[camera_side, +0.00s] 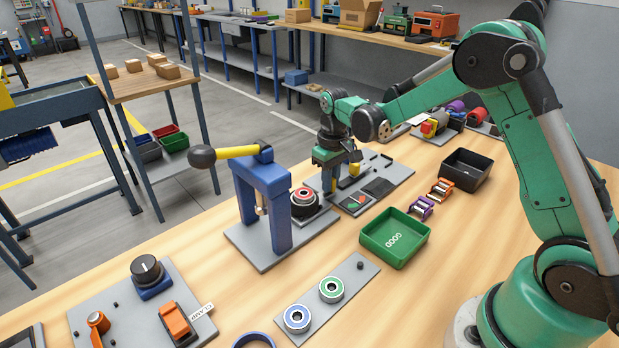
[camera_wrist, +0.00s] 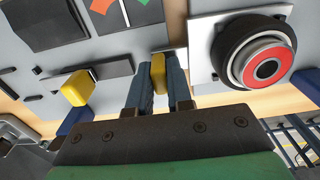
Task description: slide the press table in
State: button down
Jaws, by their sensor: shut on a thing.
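The blue press (camera_side: 262,195) stands on a grey base plate, with a yellow lever ending in a dark knob at its top. The press table, a dark round plate (camera_side: 302,212) carrying a red-faced ring (camera_side: 303,196), sits to the right of the press frame, outside its arch. In the wrist view the black round plate (camera_wrist: 222,52) and red ring (camera_wrist: 268,64) lie right of the fingers on a pale plate. My gripper (camera_side: 329,188) points down beside the table. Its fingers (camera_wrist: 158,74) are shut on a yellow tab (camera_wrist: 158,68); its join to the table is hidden.
A grey fixture plate (camera_side: 398,178) with another yellow block (camera_side: 355,169) lies close behind my gripper. A green GOOD tray (camera_side: 395,238) and black bin (camera_side: 465,170) stand to the right. A plate with blue and green rings (camera_side: 318,319) lies in front.

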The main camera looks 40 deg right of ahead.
aim_at(295, 199)
dwell(0.6)
jog(key=a, duration=0.9)
jog(key=shift+a, duration=0.3)
jog(key=c, duration=0.8)
grip_release()
jog(key=shift+r, duration=2.85)
